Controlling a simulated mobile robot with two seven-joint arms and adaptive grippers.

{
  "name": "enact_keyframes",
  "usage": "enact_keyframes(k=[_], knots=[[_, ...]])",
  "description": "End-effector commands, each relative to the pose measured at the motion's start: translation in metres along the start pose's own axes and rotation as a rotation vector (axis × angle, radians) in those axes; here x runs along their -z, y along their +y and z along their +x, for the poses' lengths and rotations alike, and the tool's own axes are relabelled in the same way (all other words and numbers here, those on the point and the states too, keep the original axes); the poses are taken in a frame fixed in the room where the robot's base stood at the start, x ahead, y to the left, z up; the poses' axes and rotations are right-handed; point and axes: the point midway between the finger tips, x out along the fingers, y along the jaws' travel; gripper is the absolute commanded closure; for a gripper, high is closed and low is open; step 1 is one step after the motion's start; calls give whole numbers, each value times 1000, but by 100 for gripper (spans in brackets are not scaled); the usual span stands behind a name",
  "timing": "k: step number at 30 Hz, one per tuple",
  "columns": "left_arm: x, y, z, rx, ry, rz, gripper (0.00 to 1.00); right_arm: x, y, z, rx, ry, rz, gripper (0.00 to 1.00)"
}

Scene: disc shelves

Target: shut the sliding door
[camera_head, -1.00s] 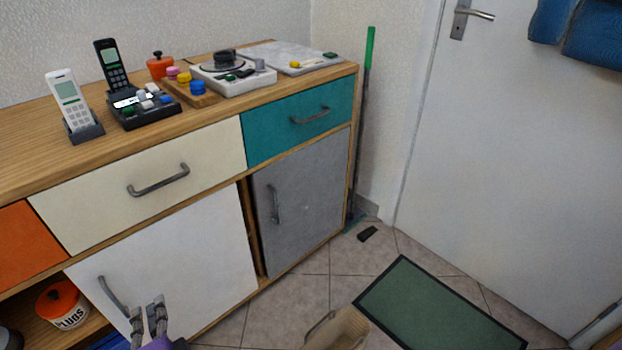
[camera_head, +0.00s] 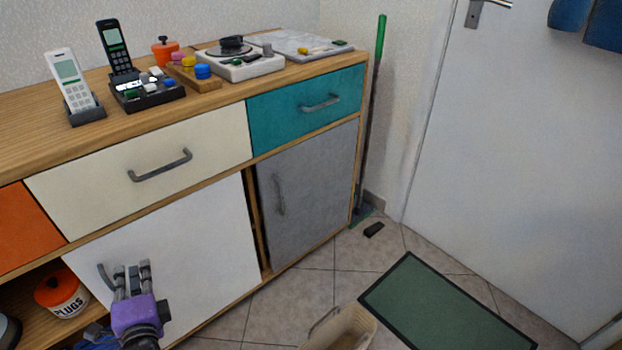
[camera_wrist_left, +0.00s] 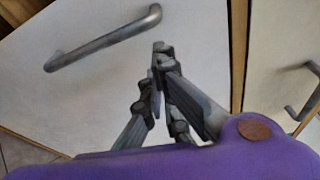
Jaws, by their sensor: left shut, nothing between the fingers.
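The white sliding door (camera_head: 190,250) is in the lower front of the cabinet. An open compartment shows to its left, and a narrow dark gap separates it from the grey door (camera_head: 312,190). Its bar handle (camera_head: 103,276) is near its left edge and also shows in the left wrist view (camera_wrist_left: 105,40). My left gripper (camera_head: 132,267), with a purple body, is in front of the white door, just right of the handle. Its fingers are shut and empty. In the left wrist view the fingertips (camera_wrist_left: 159,50) are beside the handle, apparently not around it; contact cannot be told. My right gripper is not in view.
An orange-lidded jar (camera_head: 62,296) stands in the open compartment. Above are a cream drawer (camera_head: 95,190) and a teal drawer (camera_head: 290,120). A beige bin (camera_head: 345,328) and a green mat (camera_head: 450,310) are on the tiled floor at the right.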

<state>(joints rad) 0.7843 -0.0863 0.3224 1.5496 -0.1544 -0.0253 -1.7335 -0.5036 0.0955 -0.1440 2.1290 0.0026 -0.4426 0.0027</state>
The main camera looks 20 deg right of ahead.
Motion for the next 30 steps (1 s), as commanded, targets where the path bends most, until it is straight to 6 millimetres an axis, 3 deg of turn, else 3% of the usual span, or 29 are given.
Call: enact_keyframes(k=[6,20,26,30], knots=[[-13,-3,-5,4,2,-2,100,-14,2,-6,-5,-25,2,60],[-18,-2,-6,3,1,-1,100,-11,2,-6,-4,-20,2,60],[-45,0,-12,3,1,5,100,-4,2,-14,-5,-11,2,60],[-82,5,-20,2,0,7,100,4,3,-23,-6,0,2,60]])
